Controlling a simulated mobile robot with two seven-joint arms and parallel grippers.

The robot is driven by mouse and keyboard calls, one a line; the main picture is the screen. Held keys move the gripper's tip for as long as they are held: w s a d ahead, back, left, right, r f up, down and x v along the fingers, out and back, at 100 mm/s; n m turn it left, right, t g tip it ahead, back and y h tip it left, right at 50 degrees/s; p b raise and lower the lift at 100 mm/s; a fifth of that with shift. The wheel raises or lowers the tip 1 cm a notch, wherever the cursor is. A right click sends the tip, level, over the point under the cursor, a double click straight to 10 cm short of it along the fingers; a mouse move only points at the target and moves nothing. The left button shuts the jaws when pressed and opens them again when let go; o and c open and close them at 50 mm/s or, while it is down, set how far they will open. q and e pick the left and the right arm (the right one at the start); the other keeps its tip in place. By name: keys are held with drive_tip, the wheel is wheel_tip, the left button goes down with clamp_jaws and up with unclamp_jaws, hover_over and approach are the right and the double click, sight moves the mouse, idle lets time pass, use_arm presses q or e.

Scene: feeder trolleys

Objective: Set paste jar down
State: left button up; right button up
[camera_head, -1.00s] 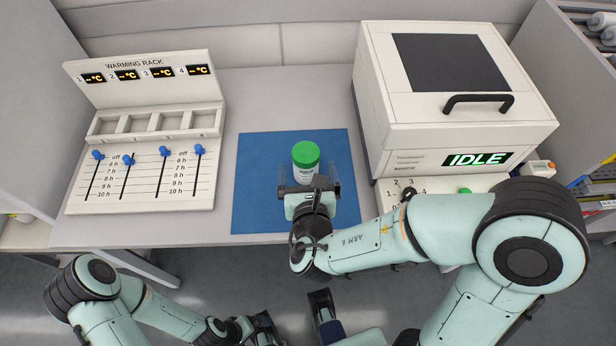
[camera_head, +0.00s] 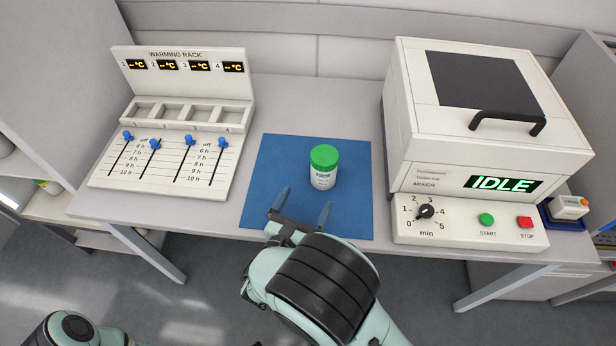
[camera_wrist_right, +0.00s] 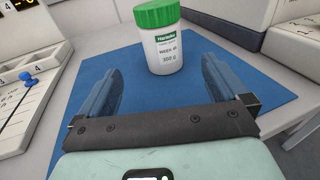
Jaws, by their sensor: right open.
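The paste jar (camera_head: 323,172) is white with a green lid and stands upright on the blue mat (camera_head: 270,165). In the right wrist view the jar (camera_wrist_right: 165,45) stands beyond the fingertips, with a label reading 300 g. My right gripper (camera_head: 304,200) is open and empty at the near part of the mat. Its fingers, also seen in the right wrist view (camera_wrist_right: 160,80), point towards the jar and do not touch it. My left gripper is out of view; only part of my left arm shows at the bottom left.
The warming rack (camera_head: 178,115), with several empty slots and blue sliders, stands left of the mat. The mixer (camera_head: 440,150), reading IDLE, stands to the right with its lid down. A small device (camera_head: 568,208) sits at the far right. Bare table lies around the mat.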

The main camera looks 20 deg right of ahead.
sight(317, 176)
drive_tip(key=shift+a+r, duration=0.15)
drive_tip(key=shift+r, duration=0.15)
drive_tip(key=shift+w+d+r, duration=0.1)
drive_tip(key=shift+w+d, duration=0.1)
drive_tip(key=shift+w, duration=0.05)
drive_tip(key=b+x, duration=0.1)
drive_tip(key=x, duration=0.6)
drive_tip(key=shift+w+d+r, duration=0.15)
drive_tip(key=shift+w+d, duration=0.05)
drive_tip(key=shift+d, duration=0.05)
drive_tip(key=b+x, duration=0.1)
drive_tip(key=x, duration=0.3)
drive_tip(key=shift+s+d+r+b, duration=0.15)
drive_tip(key=shift+d+r+b, duration=0.1)
drive_tip(key=shift+b, duration=0.1)
drive_tip(key=shift+w+d, duration=0.4)
drive_tip(key=shift+w, duration=0.05)
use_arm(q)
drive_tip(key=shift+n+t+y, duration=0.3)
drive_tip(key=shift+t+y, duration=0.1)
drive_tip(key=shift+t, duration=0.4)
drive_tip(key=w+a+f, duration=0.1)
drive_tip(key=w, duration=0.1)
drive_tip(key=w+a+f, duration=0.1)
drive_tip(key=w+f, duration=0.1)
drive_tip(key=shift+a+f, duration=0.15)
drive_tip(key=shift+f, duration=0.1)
use_arm(e)
drive_tip(key=shift+r, duration=0.1)
drive_tip(key=c, duration=1.4)
